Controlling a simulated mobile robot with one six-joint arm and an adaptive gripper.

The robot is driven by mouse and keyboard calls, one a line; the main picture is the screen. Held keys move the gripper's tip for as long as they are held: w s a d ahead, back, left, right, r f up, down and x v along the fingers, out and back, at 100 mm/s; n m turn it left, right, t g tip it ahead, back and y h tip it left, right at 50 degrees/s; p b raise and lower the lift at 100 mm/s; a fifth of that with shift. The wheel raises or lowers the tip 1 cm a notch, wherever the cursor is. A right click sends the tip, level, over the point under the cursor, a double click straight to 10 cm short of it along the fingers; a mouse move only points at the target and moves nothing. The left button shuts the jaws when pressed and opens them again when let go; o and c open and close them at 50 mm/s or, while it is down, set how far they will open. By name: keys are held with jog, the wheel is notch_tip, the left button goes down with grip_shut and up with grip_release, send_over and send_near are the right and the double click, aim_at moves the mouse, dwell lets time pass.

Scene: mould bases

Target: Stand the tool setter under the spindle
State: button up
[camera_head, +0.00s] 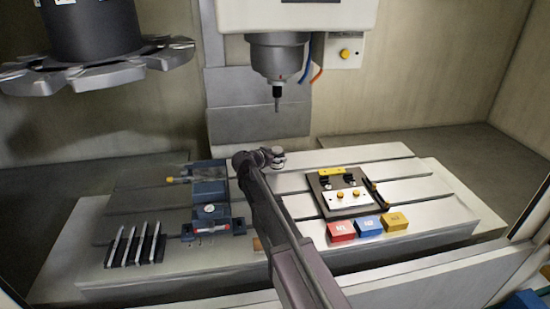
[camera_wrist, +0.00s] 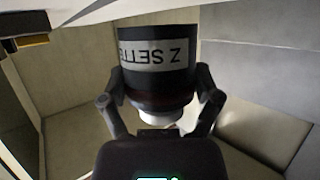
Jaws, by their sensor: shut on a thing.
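The spindle (camera_head: 277,58) hangs at the top centre of the head view, with a slim tool (camera_head: 277,95) pointing down from it. In the wrist view, the tool setter (camera_wrist: 158,88) is a dark cylinder with a pale label band whose "Z SETTE" lettering reads upside down. A light, narrower end shows at its lower side in that picture. My gripper (camera_wrist: 157,104) is shut on the tool setter, one finger on each side. In the head view my arm's end is over the bed, lower in the picture than the spindle tool; the fingers and setter are hard to make out there.
The slotted bed (camera_head: 300,183) carries a blue vise (camera_head: 211,190) left of my arm. A dark plate with fittings (camera_head: 342,190) and red (camera_head: 341,232), blue (camera_head: 368,226) and yellow (camera_head: 395,221) blocks stand right. Dark bars (camera_head: 137,244) lie front left. A tool carousel (camera_head: 95,75) overhangs upper left.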

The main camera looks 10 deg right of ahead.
jog(key=o, duration=1.1)
jog(key=shift+s+d+f, duration=0.1)
jog(key=shift+s+f, duration=0.2)
jog(key=shift+s, duration=0.25)
jog(key=shift+r, duration=0.15)
jog(key=shift+w+r+p, duration=0.25)
jog(key=shift+r+p, duration=0.15)
jog(key=shift+p, duration=0.3)
jog(key=p+v, duration=0.2)
jog(key=v, duration=0.4)
jog(key=shift+w+r, duration=0.15)
jog(key=shift+w, duration=0.05)
jog(key=shift+s+a+r+p, duration=0.2)
jog(key=shift+s+a+p, duration=0.15)
jog(key=shift+a, duration=0.25)
